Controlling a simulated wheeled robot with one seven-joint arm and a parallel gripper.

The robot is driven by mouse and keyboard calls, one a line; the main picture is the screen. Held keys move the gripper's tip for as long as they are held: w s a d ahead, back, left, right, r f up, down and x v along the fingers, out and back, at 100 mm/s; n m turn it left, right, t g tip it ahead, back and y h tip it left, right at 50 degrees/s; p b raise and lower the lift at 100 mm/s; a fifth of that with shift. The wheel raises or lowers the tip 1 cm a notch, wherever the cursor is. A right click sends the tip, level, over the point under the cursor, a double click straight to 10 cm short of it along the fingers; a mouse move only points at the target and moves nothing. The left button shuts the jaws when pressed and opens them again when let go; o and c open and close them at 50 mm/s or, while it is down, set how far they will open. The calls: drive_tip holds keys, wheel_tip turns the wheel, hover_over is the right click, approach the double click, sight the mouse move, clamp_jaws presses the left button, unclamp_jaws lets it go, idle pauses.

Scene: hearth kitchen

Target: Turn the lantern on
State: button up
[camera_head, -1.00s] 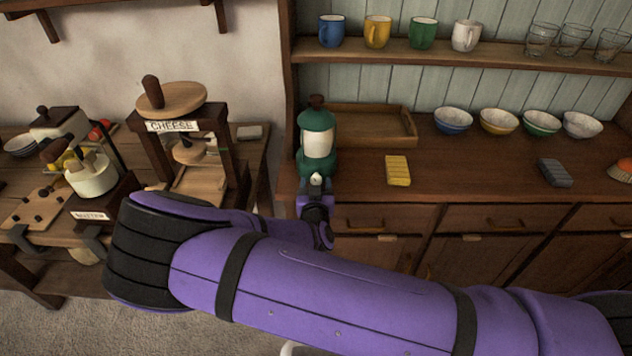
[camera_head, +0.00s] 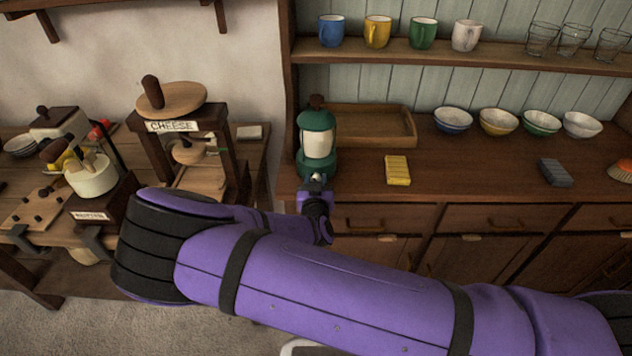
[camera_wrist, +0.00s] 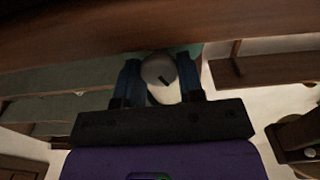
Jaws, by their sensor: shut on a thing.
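The lantern (camera_head: 318,145) stands upright on the left end of the wooden counter. It is green with a pale glass middle and a brown top. In the head view my gripper (camera_head: 316,180) is at the front of the lantern's base. In the wrist view my gripper (camera_wrist: 160,84) is shut on a round grey knob (camera_wrist: 158,68) with a dark mark, one finger on either side. Behind the knob the green and pale body of the lantern shows dimly. I cannot tell whether the lantern is lit.
A wooden tray (camera_head: 408,128) lies behind the lantern. A yellow sponge (camera_head: 397,170) lies to its right, with several bowls farther back. A cheese press (camera_head: 172,125) stands on the table at left. The counter's middle front is largely clear.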

drive_tip(key=shift+a+n, duration=0.1)
drive_tip(key=shift+n, duration=2.6)
drive_tip(key=o, duration=0.9)
drive_tip(key=s, duration=1)
drive_tip(key=shift+s+a, duration=0.15)
drive_tip(key=shift+s, duration=0.25)
